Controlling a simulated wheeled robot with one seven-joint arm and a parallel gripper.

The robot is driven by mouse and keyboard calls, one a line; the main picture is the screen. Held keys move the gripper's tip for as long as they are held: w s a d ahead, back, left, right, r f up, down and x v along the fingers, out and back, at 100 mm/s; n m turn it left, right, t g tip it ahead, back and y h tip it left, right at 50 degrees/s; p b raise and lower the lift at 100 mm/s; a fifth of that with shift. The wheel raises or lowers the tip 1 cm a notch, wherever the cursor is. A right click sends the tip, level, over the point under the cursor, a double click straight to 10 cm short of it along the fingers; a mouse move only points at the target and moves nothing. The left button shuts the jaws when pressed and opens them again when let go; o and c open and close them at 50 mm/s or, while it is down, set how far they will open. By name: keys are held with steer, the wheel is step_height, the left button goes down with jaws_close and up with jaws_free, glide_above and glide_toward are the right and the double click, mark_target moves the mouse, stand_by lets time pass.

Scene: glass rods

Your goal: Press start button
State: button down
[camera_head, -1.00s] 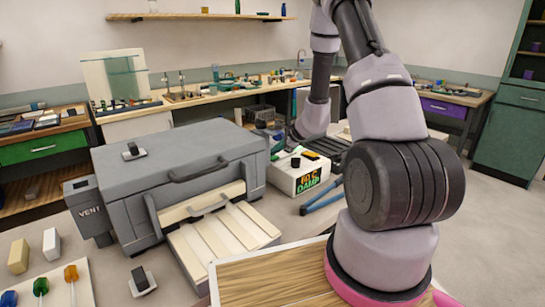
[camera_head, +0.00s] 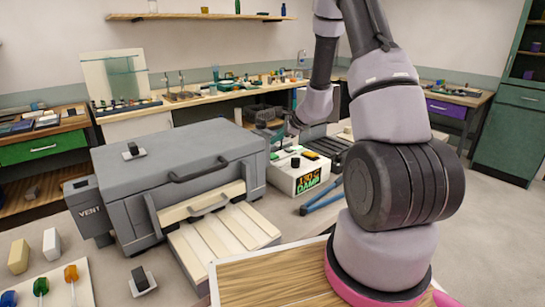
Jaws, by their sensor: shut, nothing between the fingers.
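A white control box (camera_head: 296,178) stands right of the grey kiln-like chamber (camera_head: 170,165). Its front display (camera_head: 308,180) has an upper line too blurred to read surely, with "DAMP" below. On its top are a green button (camera_head: 275,157), a black knob (camera_head: 295,162) and a yellow part (camera_head: 311,155). Which is the start button is not labelled legibly. My gripper (camera_head: 292,130) is small in view, shut and empty, just behind and above the box top. Its fingertips are hard to make out, and I cannot tell whether they touch anything.
Blue-handled tongs (camera_head: 321,197) lie right of the box. A slatted cream tray (camera_head: 222,238) sits before the chamber. A wooden board (camera_head: 265,280) is at the front. Colored glass rods (camera_head: 71,272) stand in a holder at lower left.

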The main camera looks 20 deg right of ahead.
steer(key=shift+r, duration=1)
